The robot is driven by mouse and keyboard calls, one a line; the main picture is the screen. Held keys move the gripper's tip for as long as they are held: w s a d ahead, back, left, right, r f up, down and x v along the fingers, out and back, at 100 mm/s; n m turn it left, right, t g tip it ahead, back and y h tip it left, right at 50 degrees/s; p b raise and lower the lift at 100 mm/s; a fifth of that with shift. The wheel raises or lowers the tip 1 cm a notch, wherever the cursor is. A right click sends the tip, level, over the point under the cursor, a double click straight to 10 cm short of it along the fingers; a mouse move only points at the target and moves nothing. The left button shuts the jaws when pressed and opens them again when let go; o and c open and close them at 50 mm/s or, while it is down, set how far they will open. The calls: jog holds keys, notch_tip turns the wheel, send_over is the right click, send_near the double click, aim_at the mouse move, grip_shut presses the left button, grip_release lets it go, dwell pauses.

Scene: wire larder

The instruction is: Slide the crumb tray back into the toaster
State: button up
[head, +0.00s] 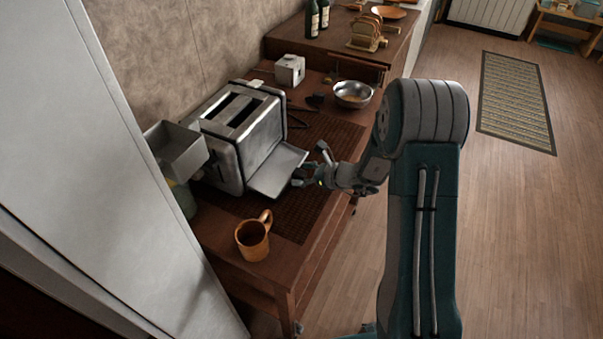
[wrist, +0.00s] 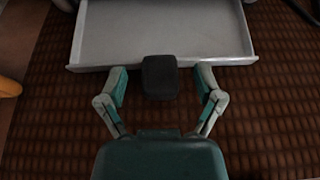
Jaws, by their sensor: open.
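The metal toaster (head: 238,130) stands on a dark woven mat on the wooden counter, two slots on top. Its flat grey crumb tray (head: 277,171) sticks out of the side facing my arm, low over the mat. In the wrist view the tray (wrist: 165,30) fills the top, with its front edge running across. A dark block-like handle (wrist: 160,78) shows at the middle of that edge. My gripper (head: 311,169) is beside the tray's outer edge. In the wrist view its open fingers (wrist: 161,80) stand on either side of the handle, with gaps showing. The tray's inner end is hidden in the toaster.
An orange mug (head: 253,238) stands on the counter at the near side. A metal box-shaped container (head: 178,150) is left of the toaster. A steel bowl (head: 352,93) and a small white box (head: 290,70) stand behind.

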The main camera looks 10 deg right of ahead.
jog(key=v, duration=1.2)
jog(key=shift+f, duration=0.1)
